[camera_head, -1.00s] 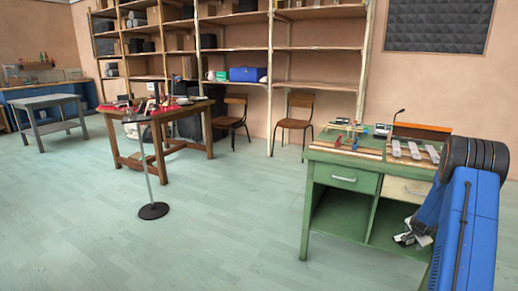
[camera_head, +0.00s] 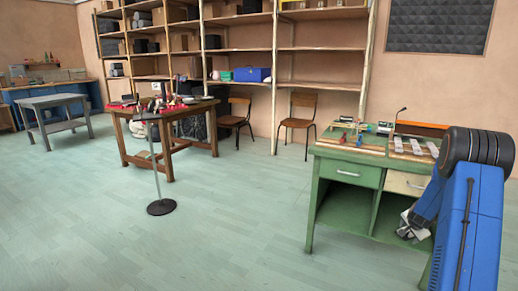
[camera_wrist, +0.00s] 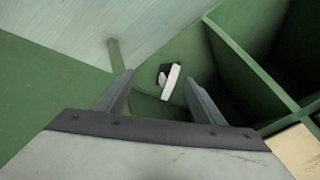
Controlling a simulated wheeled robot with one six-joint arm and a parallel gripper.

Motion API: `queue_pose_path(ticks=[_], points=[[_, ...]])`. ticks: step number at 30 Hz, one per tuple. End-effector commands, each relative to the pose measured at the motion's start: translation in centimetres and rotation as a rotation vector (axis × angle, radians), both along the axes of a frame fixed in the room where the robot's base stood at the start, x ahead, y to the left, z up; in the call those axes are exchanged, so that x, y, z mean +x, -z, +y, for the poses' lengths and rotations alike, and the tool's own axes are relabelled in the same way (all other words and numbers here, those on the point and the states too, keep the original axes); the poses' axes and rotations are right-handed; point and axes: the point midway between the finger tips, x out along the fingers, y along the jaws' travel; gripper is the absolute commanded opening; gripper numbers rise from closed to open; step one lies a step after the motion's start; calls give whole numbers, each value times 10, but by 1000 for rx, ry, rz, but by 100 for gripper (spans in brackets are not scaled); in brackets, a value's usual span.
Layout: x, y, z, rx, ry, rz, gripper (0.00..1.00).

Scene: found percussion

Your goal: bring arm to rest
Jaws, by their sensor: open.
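My blue arm (camera_head: 468,215) reaches down at the right of the head view, with my gripper (camera_head: 410,228) low in front of the green desk (camera_head: 345,172). In the wrist view my gripper (camera_wrist: 158,86) is open, its two grey fingers spread apart. A small black and white object (camera_wrist: 171,82) shows beyond and between the fingertips, near green panels of the desk (camera_wrist: 45,85). The fingers do not appear to hold it. What it is and how far away it lies, I cannot tell.
The desk top carries a wooden board with pale bars (camera_head: 417,147) and small tools. A wooden table (camera_head: 172,145) with red items and a round-based stand (camera_head: 161,207) are left of centre. Two chairs (camera_head: 297,122) stand by the shelves. The floor between is clear.

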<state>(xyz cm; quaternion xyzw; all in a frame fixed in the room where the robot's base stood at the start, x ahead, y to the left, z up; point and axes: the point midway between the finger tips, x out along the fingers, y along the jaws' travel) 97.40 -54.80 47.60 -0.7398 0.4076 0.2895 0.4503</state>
Motion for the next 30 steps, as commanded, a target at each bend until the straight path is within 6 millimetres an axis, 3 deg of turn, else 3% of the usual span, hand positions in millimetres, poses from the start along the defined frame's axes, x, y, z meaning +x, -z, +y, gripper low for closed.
queue_pose_path(ticks=[8,14,23,30], points=[[-1,-50,49,-9,-96,15,63],[-13,-106,109,-21,-214,38,63],[-53,-182,204,-49,-404,82,63],[-101,-230,274,-80,-551,118,63]])
